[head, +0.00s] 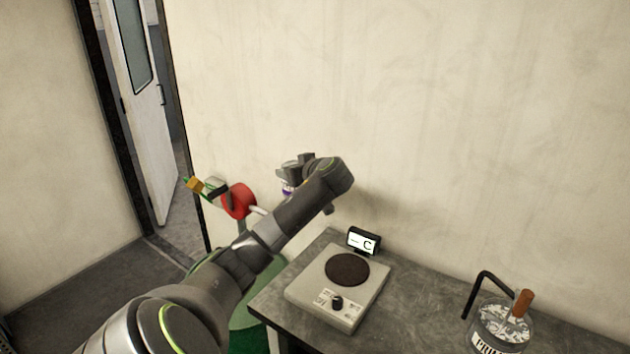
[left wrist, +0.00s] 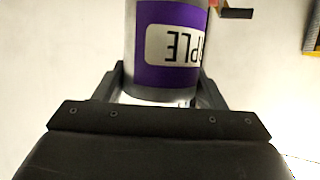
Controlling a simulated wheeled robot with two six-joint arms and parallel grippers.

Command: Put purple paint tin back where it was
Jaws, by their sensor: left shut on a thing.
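The purple paint tin (left wrist: 155,50) is held between the fingers of my left gripper (left wrist: 160,90) in the left wrist view. Its purple label shows part of the word, upside down. In the head view my left arm reaches up toward the wall, and a small part of the purple tin (head: 287,190) shows beside my left gripper (head: 292,172), left of and above the grey table. Most of the tin is hidden there by the arm. My right gripper is out of view.
A grey table (head: 425,290) holds a hot plate (head: 340,285) with a small display (head: 363,241). A jar labelled primer (head: 498,325) with a bent handle and a brown stick stands at the right. A red round object (head: 239,201) is left of the arm. A door (head: 140,110) stands open.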

